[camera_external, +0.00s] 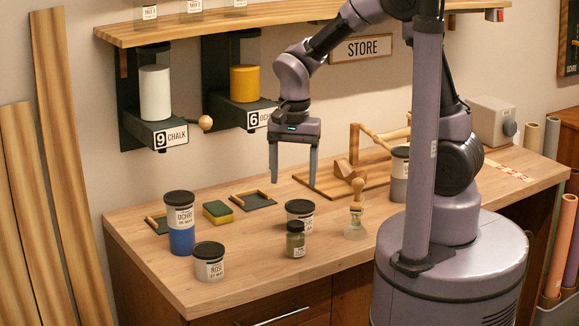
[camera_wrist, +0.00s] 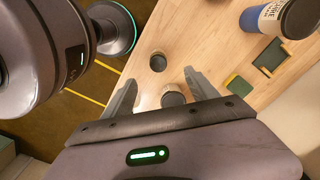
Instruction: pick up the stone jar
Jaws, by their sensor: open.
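My gripper (camera_external: 293,194) points down with its two fingers apart and empty, above the middle of the table. In the wrist view, a dark round lid (camera_wrist: 173,99) shows between the fingers (camera_wrist: 160,77), with a smaller round top (camera_wrist: 158,62) beyond it. Several dark-lidded jars stand upright. One jar (camera_external: 299,212) is below the gripper, partly behind a small olive jar (camera_external: 296,241). A jar with grey contents (camera_external: 399,185) stands at the right, partly behind my column. I cannot read which label says stone.
A blue ochre jar (camera_external: 181,238) and a rose jar (camera_external: 209,267) stand at the left front. A sponge (camera_external: 217,212), dark trays (camera_external: 252,201) and a wooden-handled brush (camera_external: 356,210) lie or stand nearby. A wooden rack (camera_external: 350,170) is behind. Dispensers (camera_external: 155,95) hang on the wall.

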